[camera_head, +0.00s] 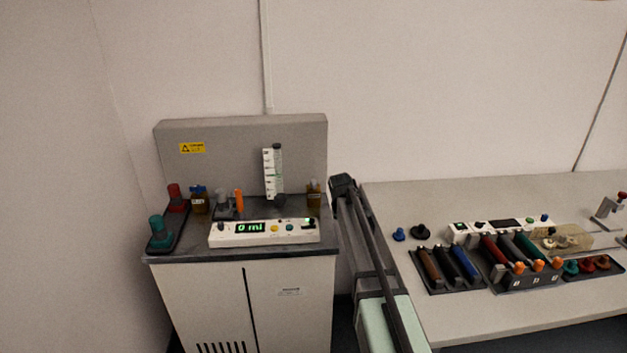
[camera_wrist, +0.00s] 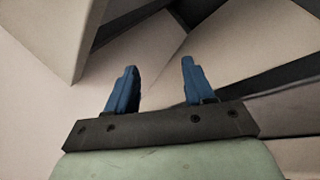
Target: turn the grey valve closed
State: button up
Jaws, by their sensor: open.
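A small grey piece, which looks like the valve (camera_head: 222,204), stands on the dark top of the cabinet at the left in the head view. An upright orange lever (camera_head: 239,202) is right beside it; I cannot tell whether they are joined, or how the valve is turned. My gripper (camera_wrist: 157,86) shows in the wrist view with two blue fingers apart and nothing between them. The valve is not in the wrist view. In the head view my arm stands right of the cabinet, apart from the valve, and the fingers cannot be made out.
A white panel (camera_head: 264,232) reading "0 ml" lies in front of the valve. Brown bottles (camera_head: 199,203), a red-topped piece (camera_head: 177,199), a teal-topped piece (camera_head: 160,234) and a white graduated column (camera_head: 272,174) stand around. The right-hand bench (camera_head: 480,326) carries coloured cartridges and knobs.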

aim_at(314, 181)
jog(key=w+a+r+m+g+y, duration=0.1)
jog(key=w+a+r, duration=0.3)
jog(key=r, duration=0.4)
jog(key=w+a+r+g+y, duration=0.1)
jog(key=w+a+r+g, duration=0.15)
jog(key=r, duration=0.55)
jog(key=w+a+r+m+g+y, duration=0.1)
jog(key=w+a+r, duration=0.4)
jog(key=r, duration=0.3)
jog(key=f, duration=1.3)
jog(key=shift+s+d+f, duration=0.15)
jog(key=shift+s+f, duration=0.15)
grip_shut()
